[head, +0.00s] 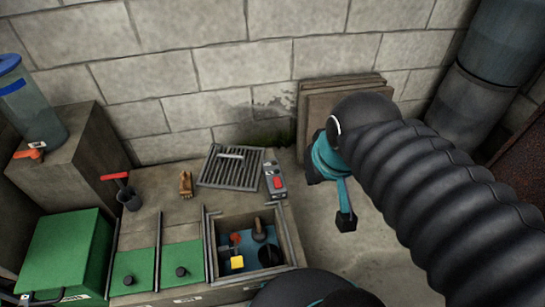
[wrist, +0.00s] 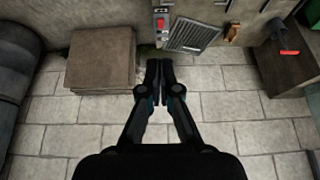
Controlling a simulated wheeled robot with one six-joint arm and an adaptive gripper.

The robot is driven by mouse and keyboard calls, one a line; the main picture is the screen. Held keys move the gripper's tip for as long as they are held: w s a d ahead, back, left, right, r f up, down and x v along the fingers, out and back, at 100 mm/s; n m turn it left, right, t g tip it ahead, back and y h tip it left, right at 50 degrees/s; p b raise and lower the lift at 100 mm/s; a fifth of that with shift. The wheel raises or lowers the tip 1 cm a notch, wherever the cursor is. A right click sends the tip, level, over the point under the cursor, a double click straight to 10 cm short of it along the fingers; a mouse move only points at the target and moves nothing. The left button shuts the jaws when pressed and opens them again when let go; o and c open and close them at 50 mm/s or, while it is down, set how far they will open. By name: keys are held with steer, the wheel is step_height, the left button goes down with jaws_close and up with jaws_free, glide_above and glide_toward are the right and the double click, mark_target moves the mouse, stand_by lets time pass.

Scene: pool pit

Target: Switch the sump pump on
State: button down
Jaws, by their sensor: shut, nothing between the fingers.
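A grey switch box (head: 274,180) with a red switch stands on the concrete ledge beside the open sump pit (head: 282,228). The switch box also shows at the top of the wrist view (wrist: 160,22). The switch's position is too small to tell. In the pit I see dark water, a black round part (head: 269,255), a brown pipe piece and a yellow block. My gripper (head: 346,221) is shut and empty. It hangs to the right of the switch box, apart from it. In the wrist view its fingertips (wrist: 158,66) are together, below the box in the picture.
A metal grate (head: 233,167) lies left of the switch box, with a tan glove-like object (head: 186,184) further left. Green lids (head: 133,269) cover the ledge's left part. Stacked brown slabs (head: 318,105) lean against the block wall. Bare tiled floor (wrist: 225,115) lies around my gripper.

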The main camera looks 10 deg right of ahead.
steer(key=w+f+g+b, duration=0.2)
steer(key=w+f+g, duration=0.2)
steer(key=w+f, duration=0.75)
steer(key=g+b, duration=0.1)
glide_above(278, 179)
step_height(278, 179, down, 12)
step_height(278, 179, down, 12)
steer(key=shift+f+b, duration=0.25)
steer(key=shift+b, duration=0.7)
steer(key=shift+f, duration=0.75)
